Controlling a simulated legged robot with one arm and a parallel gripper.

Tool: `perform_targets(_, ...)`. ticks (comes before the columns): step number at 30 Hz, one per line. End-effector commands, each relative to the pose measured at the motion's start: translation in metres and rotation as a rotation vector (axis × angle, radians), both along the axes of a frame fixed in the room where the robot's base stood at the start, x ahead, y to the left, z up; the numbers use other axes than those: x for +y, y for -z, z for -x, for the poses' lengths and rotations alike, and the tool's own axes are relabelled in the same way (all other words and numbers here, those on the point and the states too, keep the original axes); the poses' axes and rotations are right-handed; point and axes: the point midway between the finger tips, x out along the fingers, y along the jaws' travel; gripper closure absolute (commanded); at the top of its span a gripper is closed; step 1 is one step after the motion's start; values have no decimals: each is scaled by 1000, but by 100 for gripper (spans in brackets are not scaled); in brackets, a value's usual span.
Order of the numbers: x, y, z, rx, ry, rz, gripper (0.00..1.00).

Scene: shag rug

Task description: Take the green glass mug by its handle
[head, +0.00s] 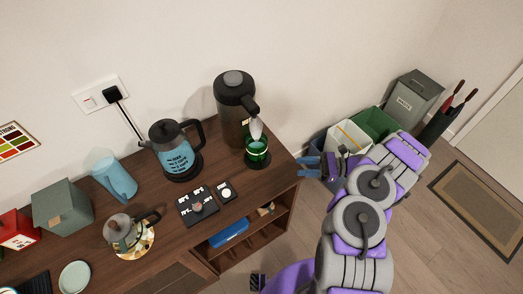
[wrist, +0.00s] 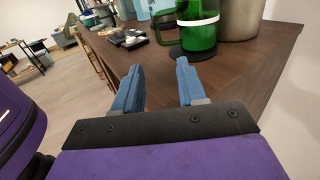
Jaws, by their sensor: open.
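The green glass mug (head: 257,158) stands upright near the right end of the wooden sideboard, just below the spout of a dark vacuum jug. In the wrist view the mug (wrist: 201,37) shows a white band, and its handle (wrist: 163,28) points left. The mug's top is cut off there. My gripper (head: 308,167) is just off the sideboard's right end, to the right of the mug and apart from it. In the wrist view my gripper (wrist: 160,68) has its two blue fingers spread with nothing between them, pointing toward the mug and its handle.
The vacuum jug (head: 234,105) stands close behind the mug. A glass kettle (head: 174,153), a small black tray set (head: 198,205) and a teapot (head: 125,230) stand further left. Bins (head: 349,137) stand on the floor beyond the sideboard's right end. Bare wood lies before the mug.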

Motion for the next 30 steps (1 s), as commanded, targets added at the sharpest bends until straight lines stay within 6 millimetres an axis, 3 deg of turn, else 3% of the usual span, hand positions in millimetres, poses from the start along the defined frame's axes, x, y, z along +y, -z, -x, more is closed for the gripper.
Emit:
perform_targets(15,95,-1,1,0,-4,-4,59)
perform_targets(30,135,-3,2,-1,-4,-3,59)
